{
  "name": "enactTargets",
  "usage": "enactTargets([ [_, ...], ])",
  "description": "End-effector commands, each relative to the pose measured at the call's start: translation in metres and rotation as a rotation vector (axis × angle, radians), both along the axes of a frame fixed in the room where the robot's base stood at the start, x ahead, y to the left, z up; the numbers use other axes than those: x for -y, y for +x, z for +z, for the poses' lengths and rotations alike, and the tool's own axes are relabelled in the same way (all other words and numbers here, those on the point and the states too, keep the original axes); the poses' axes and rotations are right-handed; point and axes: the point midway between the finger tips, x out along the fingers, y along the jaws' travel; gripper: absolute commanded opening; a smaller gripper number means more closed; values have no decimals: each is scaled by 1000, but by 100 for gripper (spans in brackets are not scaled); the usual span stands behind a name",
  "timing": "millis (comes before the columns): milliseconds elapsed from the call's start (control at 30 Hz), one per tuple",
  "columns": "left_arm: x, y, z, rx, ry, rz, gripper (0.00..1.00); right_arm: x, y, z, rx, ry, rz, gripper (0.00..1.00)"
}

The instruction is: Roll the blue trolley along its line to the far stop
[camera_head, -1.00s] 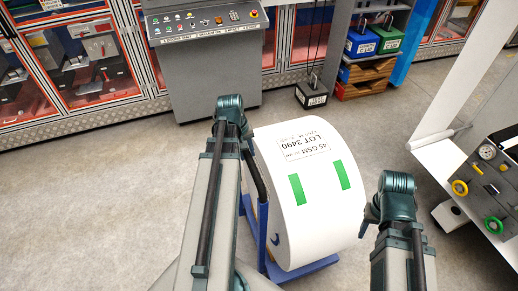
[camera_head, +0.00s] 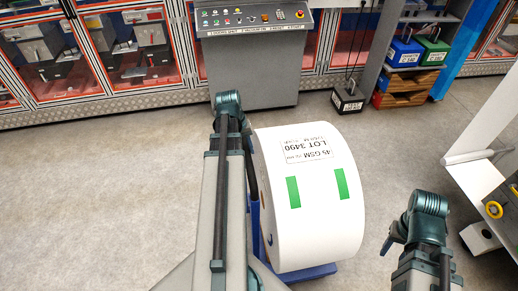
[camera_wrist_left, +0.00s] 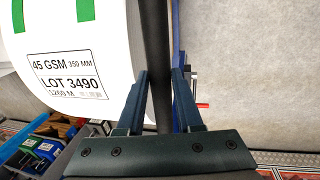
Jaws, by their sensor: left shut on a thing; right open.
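The blue trolley (camera_head: 312,272) stands on the floor in front of me, its blue base showing under a large white roll (camera_head: 308,225) with two green strips and a LOT 3490 label. My left gripper (camera_head: 247,140) is at the trolley's left side, its fingertips mostly hidden by my arm. In the left wrist view my left gripper (camera_wrist_left: 159,95) is shut on a dark upright bar (camera_wrist_left: 156,40) beside the roll. My right gripper (camera_head: 389,243) is open and empty, right of the roll and apart from it. I cannot make out a floor line or the far stop.
A control console (camera_head: 255,55) stands at the back, before orange-framed cabinets (camera_head: 130,50). A black block (camera_head: 348,101) hangs or rests near a shelf with blue (camera_head: 404,53) and green bins. A white machine (camera_head: 480,150) is at the right. The left floor is clear.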

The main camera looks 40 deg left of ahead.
Motion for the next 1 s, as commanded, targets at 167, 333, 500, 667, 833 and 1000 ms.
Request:
enactTargets([
  [167,-17,-23,0,11,-5,5,0,0,0,0,0,0,0,50],
  [333,-43,-57,0,14,-8,5,0,0,0,0,0,0,0,50],
  [500,-74,-98,0,6,-1,7,0,0,0,0,0,0,0,50],
  [667,-102,-134,0,5,1,7,0,0,0,0,0,0,0,50],
  [833,-127,-168,0,6,2,7,0,0,0,0,0,0,0,50],
  [1000,-144,-193,0,13,-5,2,0,0,0,-1,0,0,0,50],
])
